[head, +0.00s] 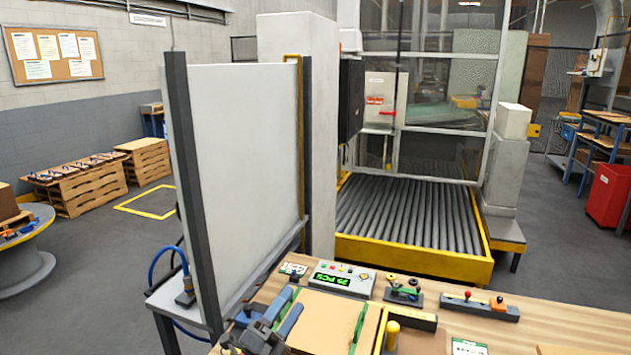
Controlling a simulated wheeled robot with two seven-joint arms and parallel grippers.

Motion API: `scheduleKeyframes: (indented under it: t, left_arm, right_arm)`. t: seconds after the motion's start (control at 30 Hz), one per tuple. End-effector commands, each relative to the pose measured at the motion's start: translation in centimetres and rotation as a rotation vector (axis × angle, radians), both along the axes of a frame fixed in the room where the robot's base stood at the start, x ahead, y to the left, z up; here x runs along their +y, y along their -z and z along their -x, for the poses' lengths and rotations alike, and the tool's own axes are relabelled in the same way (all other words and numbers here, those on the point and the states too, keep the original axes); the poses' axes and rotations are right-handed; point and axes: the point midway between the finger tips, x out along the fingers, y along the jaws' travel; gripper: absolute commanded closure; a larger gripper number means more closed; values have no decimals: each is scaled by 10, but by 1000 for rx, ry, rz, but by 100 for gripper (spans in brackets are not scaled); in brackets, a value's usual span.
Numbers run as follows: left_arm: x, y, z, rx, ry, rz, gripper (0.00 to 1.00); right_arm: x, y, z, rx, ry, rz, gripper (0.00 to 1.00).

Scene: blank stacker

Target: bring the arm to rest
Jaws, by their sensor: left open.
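My left gripper (292,301) is at the bottom left of the bench, low in the head view. Its two blue-grey fingers are spread apart and point up and to the right, with nothing seen between them. It is over or beside the left edge of a flat brown cardboard piece (334,318) on the wooden bench. Whether it touches the cardboard I cannot tell. My right gripper is not in view.
A control box (342,279) with a green display stands behind the cardboard. Toggle clamps (404,291) and a lever block (479,306) are to its right. A tall white panel (246,165) rises at the left. A roller conveyor (409,216) lies beyond the bench.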

Motion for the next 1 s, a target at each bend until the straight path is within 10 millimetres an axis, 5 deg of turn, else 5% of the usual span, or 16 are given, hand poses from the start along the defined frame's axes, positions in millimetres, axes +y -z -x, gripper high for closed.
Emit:
scheduleKeyframes:
  t: [0.17, 0.37, 0.7, 1.0]
  left_arm:
    - [55, 50, -3, 345, -168, 279, 31]
    - [109, 130, 21, 740, -359, 560, 31]
    - [157, 264, 133, 1380, -690, 925, 31]
    - [162, 309, 212, 1680, -857, 1046, 31]
  right_arm:
    - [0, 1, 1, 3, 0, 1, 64]
    - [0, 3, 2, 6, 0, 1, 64]
    - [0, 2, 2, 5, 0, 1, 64]
    - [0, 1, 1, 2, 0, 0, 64]
